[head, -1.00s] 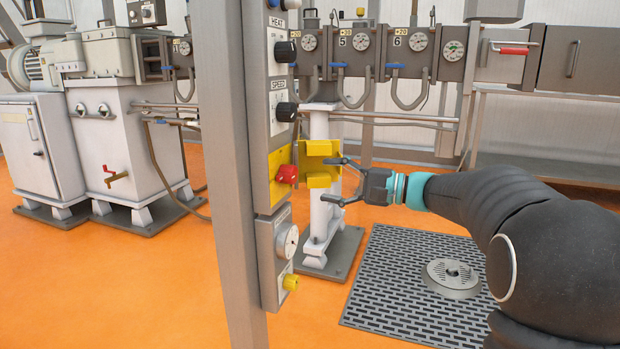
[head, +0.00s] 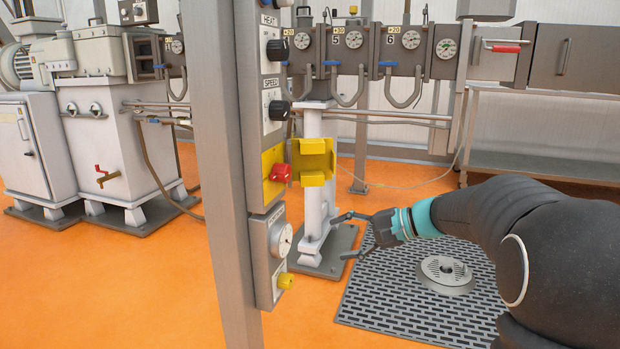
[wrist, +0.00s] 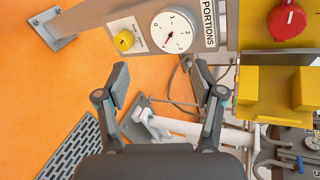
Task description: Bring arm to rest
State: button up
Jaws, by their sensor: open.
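My gripper (head: 347,235) is open and empty in the head view. It is to the right of the control post and below the yellow guard bracket (head: 316,172), apart from both. The wrist view shows the two spread fingers of my gripper (wrist: 162,82) with nothing held between them. A red knob (head: 281,173) sits beside the yellow bracket and also shows at the top right of the wrist view (wrist: 287,20). The "portions" dial (head: 285,240) and a yellow knob (head: 285,281) sit lower on the post.
A grey post (head: 220,180) stands close at the left of my gripper. Behind is a white pedestal (head: 312,200) on a grey base plate. A dark floor grate (head: 390,300) with a round drain lies beneath my arm. A row of gauges (head: 354,40) runs across the back. Open orange floor lies at the left.

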jog(key=s+d+f+n+g+h+p, duration=0.1)
jog(key=s+d+h+p, duration=0.15)
jog(key=s, duration=0.45)
jog(key=s+d+f+n+h+p, duration=0.1)
jog(key=s+f+n+h, duration=0.1)
jog(key=s+h, duration=0.3)
jog(key=s+d+f+n+g+h+p, duration=0.1)
jog(key=s+d+h, duration=0.1)
jog(key=s, duration=0.6)
jog(key=s+d+r+n+t+h+p, duration=0.1)
jog(key=s+r+n+t+h+p, duration=0.1)
jog(key=s+r+p, duration=0.4)
jog(key=s+r+n+t, duration=0.1)
jog(key=s+r, duration=0.1)
jog(key=s, duration=0.2)
jog(key=shift+s+d+h, duration=0.15)
jog(key=shift+s+h, duration=0.2)
jog(key=shift+s, duration=0.05)
